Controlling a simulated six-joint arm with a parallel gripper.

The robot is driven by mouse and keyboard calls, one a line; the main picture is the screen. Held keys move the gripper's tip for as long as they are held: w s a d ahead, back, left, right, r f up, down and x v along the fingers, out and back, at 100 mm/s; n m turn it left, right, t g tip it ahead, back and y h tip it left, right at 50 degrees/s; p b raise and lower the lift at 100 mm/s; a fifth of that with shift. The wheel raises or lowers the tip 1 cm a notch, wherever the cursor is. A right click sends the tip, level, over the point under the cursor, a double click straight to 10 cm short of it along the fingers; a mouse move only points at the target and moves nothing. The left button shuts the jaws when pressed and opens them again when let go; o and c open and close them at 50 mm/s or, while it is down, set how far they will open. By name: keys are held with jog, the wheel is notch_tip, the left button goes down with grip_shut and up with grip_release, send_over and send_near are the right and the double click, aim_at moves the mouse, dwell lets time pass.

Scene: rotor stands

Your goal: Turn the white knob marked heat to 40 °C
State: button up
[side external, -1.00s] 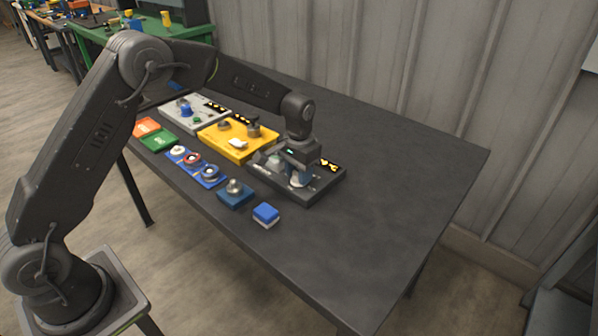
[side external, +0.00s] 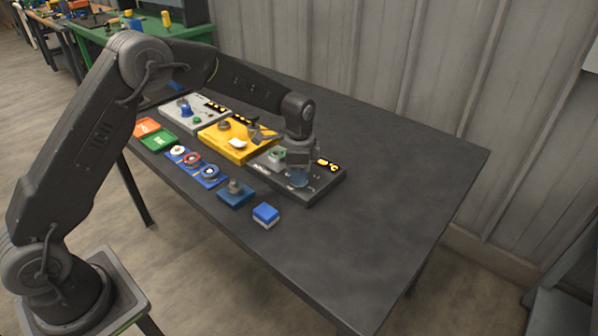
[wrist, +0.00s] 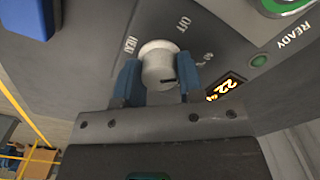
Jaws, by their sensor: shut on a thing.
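The white knob (wrist: 158,66) sits on a dark panel (wrist: 85,75) in the wrist view, with HEAT and OFF lettering beside it. A dark pointer mark shows on the knob's lower right side. A small lit display (wrist: 226,86) to its right shows orange digits that look like 22. My gripper (wrist: 157,80) has its blue fingers on both sides of the knob and is shut on it. In the side view my gripper (side external: 299,178) is over the dark panel (side external: 318,192), hiding the knob there.
A yellow panel (side external: 222,146) and a grey panel (side external: 168,115) stand to the left. Several blue blocks with dials line the front, and a blue-and-white block (side external: 266,214) lies near the table edge. The right side of the dark table (side external: 400,190) is clear.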

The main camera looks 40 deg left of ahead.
jog(key=shift+m, duration=0.7)
jog(key=o, duration=0.9)
jog(key=shift+r, duration=0.1)
notch_tip(320, 180, up, 14)
jog(key=shift+f, duration=0.15)
